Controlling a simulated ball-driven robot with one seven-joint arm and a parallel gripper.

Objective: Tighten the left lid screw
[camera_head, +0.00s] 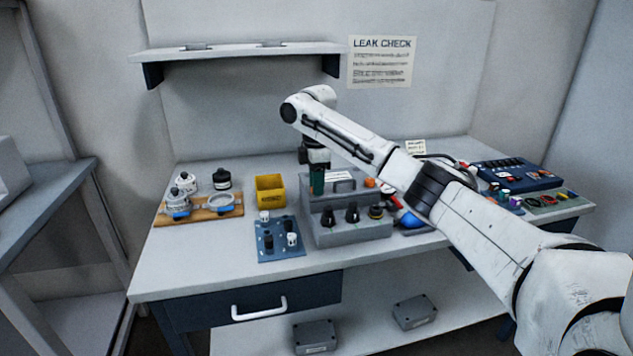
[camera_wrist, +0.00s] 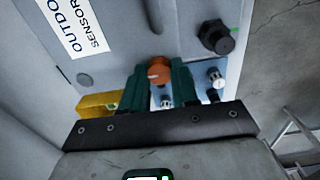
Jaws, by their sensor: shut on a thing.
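The grey sensor housing (camera_head: 345,232) stands on the bench with black fittings along its front. In the wrist view its grey lid (camera_wrist: 120,45) carries a label reading OUTDOOR SENSOR. The left lid screw, an orange-brown round head (camera_wrist: 159,71), sits at the lid's edge between my green fingertips. My gripper (camera_head: 317,182) points down over the housing's left end and is shut on this screw; it also shows in the wrist view (camera_wrist: 160,80). In the head view my fingers hide the left screw. Another orange screw head (camera_head: 370,182) shows farther right on the housing.
A blue plate (camera_head: 266,254) with black and white fittings lies left of the housing, close to a yellow bin (camera_head: 270,189). A wooden board (camera_head: 230,212) with clamped parts is at the left. A dark blue case (camera_head: 515,172) stands at the right. The front left of the bench is clear.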

